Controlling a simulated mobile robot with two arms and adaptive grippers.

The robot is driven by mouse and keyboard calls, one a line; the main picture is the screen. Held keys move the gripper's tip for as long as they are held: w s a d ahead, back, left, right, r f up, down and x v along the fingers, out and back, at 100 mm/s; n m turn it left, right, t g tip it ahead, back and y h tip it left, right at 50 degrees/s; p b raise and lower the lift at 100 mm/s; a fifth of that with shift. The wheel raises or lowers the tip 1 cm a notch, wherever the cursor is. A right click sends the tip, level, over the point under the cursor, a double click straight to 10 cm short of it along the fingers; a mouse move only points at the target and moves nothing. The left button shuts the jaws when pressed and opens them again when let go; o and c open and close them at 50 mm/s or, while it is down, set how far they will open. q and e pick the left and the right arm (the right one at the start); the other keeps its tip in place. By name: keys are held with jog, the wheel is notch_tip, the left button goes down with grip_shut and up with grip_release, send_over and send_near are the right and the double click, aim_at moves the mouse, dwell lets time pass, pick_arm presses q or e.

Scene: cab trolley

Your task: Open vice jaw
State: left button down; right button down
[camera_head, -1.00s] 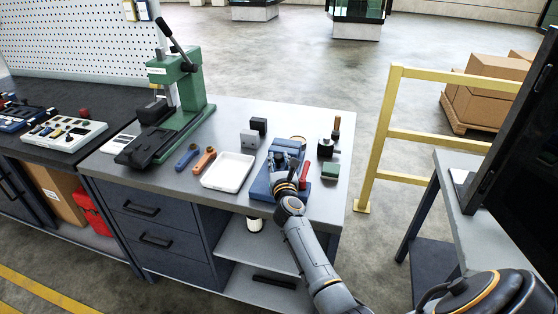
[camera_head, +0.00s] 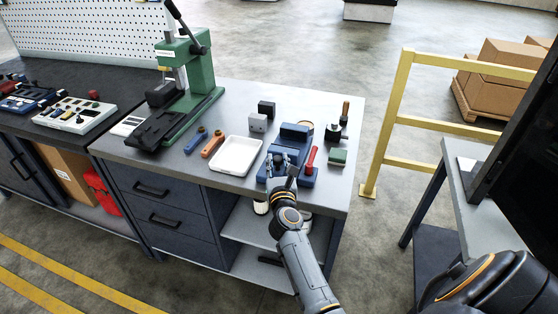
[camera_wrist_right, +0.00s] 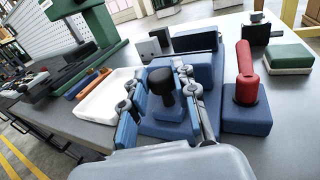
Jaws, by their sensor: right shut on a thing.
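The blue vice (camera_head: 293,137) sits near the right end of the grey workbench; it also shows in the right wrist view (camera_wrist_right: 172,128). A red lever (camera_head: 311,160) stands upright on a blue block at its right side, and shows in the right wrist view (camera_wrist_right: 245,72). My right gripper (camera_head: 281,164) is at the near side of the vice, left of the lever. In the right wrist view its fingers (camera_wrist_right: 157,80) stand on either side of a black knob (camera_wrist_right: 161,84) and are shut on it. The contact itself is partly hidden. My left gripper is not in view.
A white tray (camera_head: 236,156) lies left of the vice. Grey (camera_head: 257,123) and black (camera_head: 267,108) blocks stand behind. A green block (camera_head: 338,157) and a black tool (camera_head: 334,132) stand to the right. A green press (camera_head: 190,75) is further left.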

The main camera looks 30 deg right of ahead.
jog(key=c, duration=1)
grip_release()
notch_tip(320, 180, up, 10)
jog(key=shift+f, duration=0.1)
